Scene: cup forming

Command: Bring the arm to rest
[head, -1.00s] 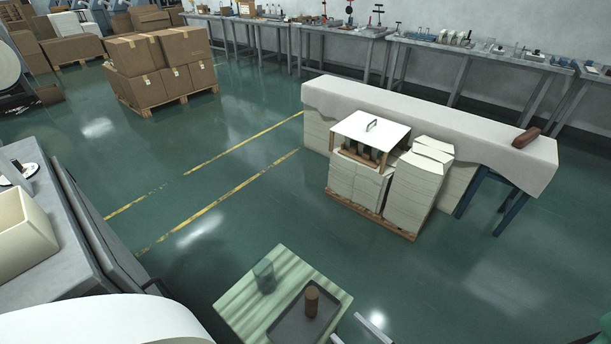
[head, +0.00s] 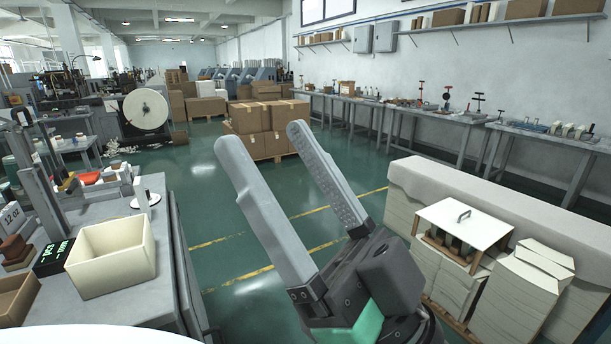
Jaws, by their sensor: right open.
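My right gripper (head: 258,165) is large in the middle of the head view, raised in front of the camera. Its two long grey fingers point up and to the left and stand apart, with nothing between them. The dark wrist with a green part shows at the lower middle. The gripper is in the air and appears to touch nothing. My left gripper is not in view.
A grey bench (head: 150,240) with a cream bin (head: 112,262) stands at the left. Stacked paper on a pallet (head: 520,285) and a cloth-covered stack (head: 480,196) stand at the right. Cardboard boxes (head: 250,120) stand beyond. Green floor (head: 215,185) lies open between.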

